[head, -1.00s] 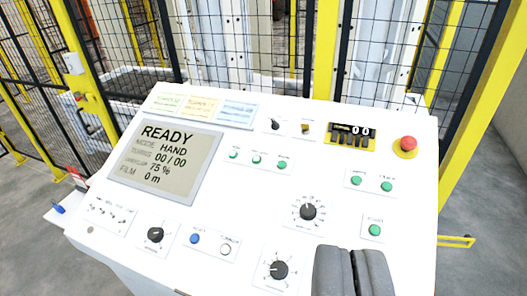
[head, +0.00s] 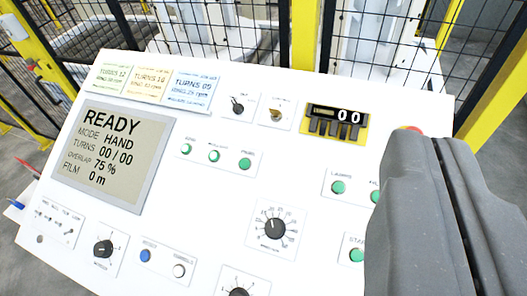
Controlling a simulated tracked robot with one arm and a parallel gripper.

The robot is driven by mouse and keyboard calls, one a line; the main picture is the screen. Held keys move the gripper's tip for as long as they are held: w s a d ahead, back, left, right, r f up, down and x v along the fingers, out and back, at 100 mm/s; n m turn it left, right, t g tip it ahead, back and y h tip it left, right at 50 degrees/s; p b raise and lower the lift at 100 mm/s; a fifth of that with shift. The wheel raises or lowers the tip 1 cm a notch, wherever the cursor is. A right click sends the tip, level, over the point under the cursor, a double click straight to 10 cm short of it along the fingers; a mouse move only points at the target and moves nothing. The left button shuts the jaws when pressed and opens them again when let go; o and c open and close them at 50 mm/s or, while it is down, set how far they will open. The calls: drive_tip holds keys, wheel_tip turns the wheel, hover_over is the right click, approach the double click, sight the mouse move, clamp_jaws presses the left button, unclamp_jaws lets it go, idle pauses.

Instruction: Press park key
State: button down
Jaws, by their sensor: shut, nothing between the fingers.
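A white sloped control panel (head: 190,235) fills the view. A row of three green keys sits in its upper middle: a left one (head: 187,149), a middle one (head: 214,156) and a right one (head: 244,163). The small label above the right one seems to read PARK, but it is blurred. My gripper (head: 422,142) is shut and empty, at the right, over the panel's right side. It is apart from that row, to its right. It hides most of the red stop button (head: 408,128) and part of the green keys on the right.
The display (head: 110,155) reads READY, MODE HAND, TURNS 00/00. A black counter (head: 333,122) shows 00. A dial (head: 275,228) stands between the green row and my gripper. Several more knobs and keys line the lower edge. Yellow-framed mesh fencing (head: 270,35) stands behind.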

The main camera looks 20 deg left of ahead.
sight(245, 164)
drive_tip(key=w+a+f+n+y+p, duration=0.1)
drive_tip(key=w+a+f+n+p, duration=0.2)
drive_tip(key=w+a+f, duration=0.6)
drive_tip(key=w+a+f+n+g+y+p, duration=0.1)
drive_tip(key=w+a+f+n+p, duration=0.3)
drive_tip(key=f, duration=1.2)
drive_tip(key=w+a+n, duration=0.4)
drive_tip(key=w+a, duration=0.1)
drive_tip(key=a, duration=0.2)
drive_tip(key=shift+f+n+g, duration=0.2)
drive_tip(key=shift+n+g, duration=0.1)
drive_tip(key=w+f, duration=0.1)
drive_tip(key=f, duration=0.1)
drive_tip(key=w+f, duration=0.1)
drive_tip(key=f, duration=0.1)
drive_tip(key=w+f+b, duration=0.1)
drive_tip(key=f, duration=0.2)
drive_tip(key=shift+d, duration=0.1)
drive_tip(key=shift+w+f, duration=0.35)
drive_tip(key=shift+f, duration=0.1)
drive_tip(key=shift+f+b, duration=0.1)
drive_tip(key=shift+b, duration=0.2)
drive_tip(key=shift+w+f, duration=0.15)
drive_tip(key=shift+f, duration=0.1)
